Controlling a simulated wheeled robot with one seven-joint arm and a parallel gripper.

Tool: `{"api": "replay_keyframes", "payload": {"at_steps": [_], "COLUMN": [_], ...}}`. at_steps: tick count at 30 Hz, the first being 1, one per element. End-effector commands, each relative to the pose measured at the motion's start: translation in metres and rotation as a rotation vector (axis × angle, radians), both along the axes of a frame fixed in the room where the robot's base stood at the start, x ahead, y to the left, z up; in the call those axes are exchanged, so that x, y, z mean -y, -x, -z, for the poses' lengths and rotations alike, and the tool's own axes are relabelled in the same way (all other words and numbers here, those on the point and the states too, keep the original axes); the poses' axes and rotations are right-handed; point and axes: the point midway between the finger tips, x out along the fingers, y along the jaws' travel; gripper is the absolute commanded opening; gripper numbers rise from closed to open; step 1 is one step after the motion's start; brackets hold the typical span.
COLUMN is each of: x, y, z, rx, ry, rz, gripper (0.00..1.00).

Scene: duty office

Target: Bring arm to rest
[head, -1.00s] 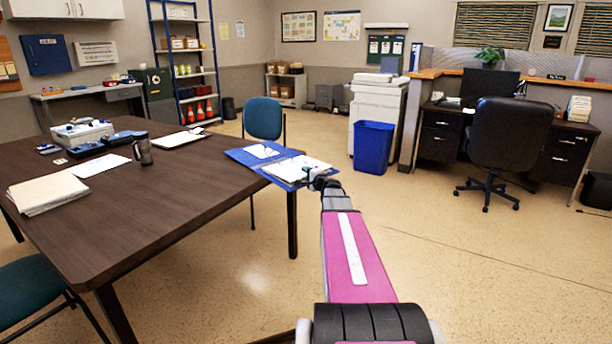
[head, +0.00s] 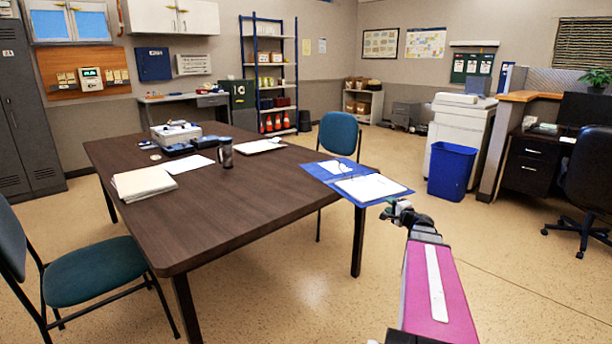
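My arm reaches in from the bottom right of the head view, with a pink link and a dark wrist. My gripper (head: 392,211) is at its far end, just in front of the right corner of the brown table. The fingers are small and dark here, and I cannot tell whether they are open or shut. An open blue binder (head: 330,178) with white sheets lies on the table's right corner and sticks out past the edge. The gripper appears close to the binder's near right corner; I cannot tell whether they touch.
The brown table (head: 215,218) bears folders (head: 145,183), a dark mug (head: 226,152) and a white case. Teal chairs stand at its front left (head: 95,270) and far side (head: 338,134). A blue bin (head: 452,172) stands before a copier (head: 462,118). Floor right of the table is clear.

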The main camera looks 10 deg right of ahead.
Motion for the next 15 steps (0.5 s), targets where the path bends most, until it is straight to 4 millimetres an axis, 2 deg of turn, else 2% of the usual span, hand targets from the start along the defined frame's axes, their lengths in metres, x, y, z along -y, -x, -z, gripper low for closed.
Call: {"api": "replay_keyframes", "payload": {"at_steps": [8,12,15], "x": [-0.108,-0.166,-0.2], "y": [0.024,0.051,0.077], "z": [0.05,0.086,0.112], "rx": [-0.177,-0.307,-0.41], "ry": [0.234,0.399,0.526], "rz": [-0.271,-0.445,-0.568], "gripper": [0.35,0.35,0.35]}}
